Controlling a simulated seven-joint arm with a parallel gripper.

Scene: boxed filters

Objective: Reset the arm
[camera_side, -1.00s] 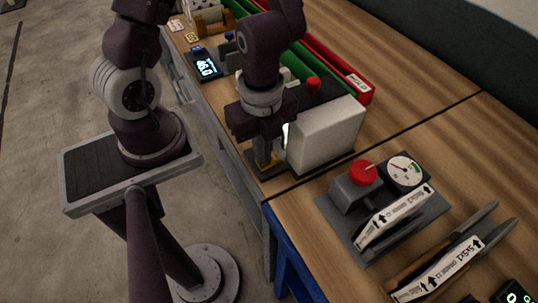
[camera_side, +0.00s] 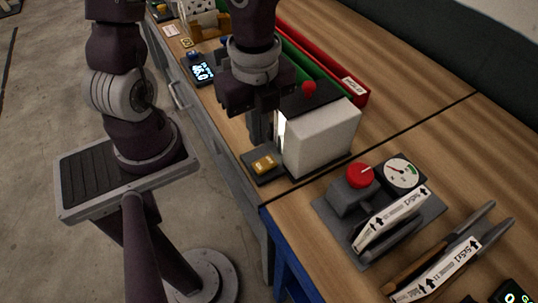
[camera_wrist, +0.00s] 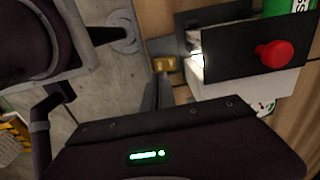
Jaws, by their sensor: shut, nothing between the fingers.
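My gripper (camera_side: 260,136) hangs fingers down on the near side of the white box (camera_side: 322,138), above a small dark pad with a yellow block (camera_side: 263,164) on it. It is shut with nothing in it and stands clear of the yellow block. In the wrist view the dark gripper body with a green light bar fills the bottom, and narrow fingers (camera_wrist: 155,92) point up toward the yellow block (camera_wrist: 166,64). The white box's black top with a red button (camera_wrist: 274,53) lies to their right.
A fixture with a red knob (camera_side: 360,175) and a dial gauge (camera_side: 403,172) stands to the right, beside a labelled filter (camera_side: 392,217) and a rack (camera_side: 440,268). A red bin (camera_side: 352,88) and a green bin run behind. A small display (camera_side: 203,71) sits at the left.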

